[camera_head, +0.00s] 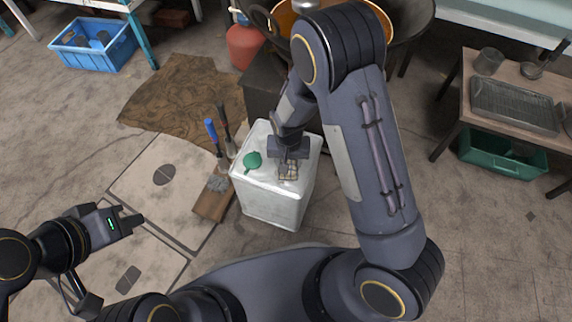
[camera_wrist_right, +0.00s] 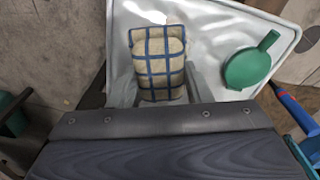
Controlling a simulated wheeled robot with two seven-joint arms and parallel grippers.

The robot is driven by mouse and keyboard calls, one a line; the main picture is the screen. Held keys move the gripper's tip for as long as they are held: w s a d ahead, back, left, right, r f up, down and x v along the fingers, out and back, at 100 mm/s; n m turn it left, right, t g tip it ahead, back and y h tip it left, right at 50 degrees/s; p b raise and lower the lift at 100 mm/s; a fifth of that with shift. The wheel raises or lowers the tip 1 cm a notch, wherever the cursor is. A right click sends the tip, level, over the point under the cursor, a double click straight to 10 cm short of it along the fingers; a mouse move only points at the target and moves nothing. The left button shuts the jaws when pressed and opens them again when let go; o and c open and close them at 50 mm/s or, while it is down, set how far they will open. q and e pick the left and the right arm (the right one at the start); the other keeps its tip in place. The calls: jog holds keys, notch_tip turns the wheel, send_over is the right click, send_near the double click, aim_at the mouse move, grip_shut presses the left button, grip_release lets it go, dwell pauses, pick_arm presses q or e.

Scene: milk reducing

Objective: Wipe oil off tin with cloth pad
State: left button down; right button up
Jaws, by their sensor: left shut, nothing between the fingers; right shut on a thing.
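The white metal tin (camera_head: 270,208) stands upright on the floor in the middle of the head view, with a green cap (camera_head: 252,160) on its top. My right gripper (camera_head: 288,160) points down over the tin's top and is shut on the cloth pad (camera_head: 288,172). In the right wrist view the pad (camera_wrist_right: 158,62) is beige with a blue grid, between the fingers and against or just over the tin's top (camera_wrist_right: 215,25). The green cap (camera_wrist_right: 250,66) lies to its right there. I cannot make out oil. My left gripper (camera_head: 136,220) is shut and empty, well left of the tin.
Brushes (camera_head: 218,150) and a brown board (camera_head: 213,204) lie just left of the tin. A brown sack (camera_head: 180,100) lies on the floor. A blue crate (camera_head: 95,48), a red gas cylinder (camera_head: 243,46) and a wooden table (camera_head: 470,108) stand farther off.

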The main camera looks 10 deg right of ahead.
jog(key=shift+w+d, duration=0.55)
jog(key=shift+w, duration=0.25)
jog(key=shift+r, duration=0.15)
notch_tip(320, 180, up, 6)
jog(key=p, duration=0.5)
jog(key=shift+w, duration=0.1)
jog(key=shift+r+p, duration=1.35)
jog(key=shift+r, duration=0.1)
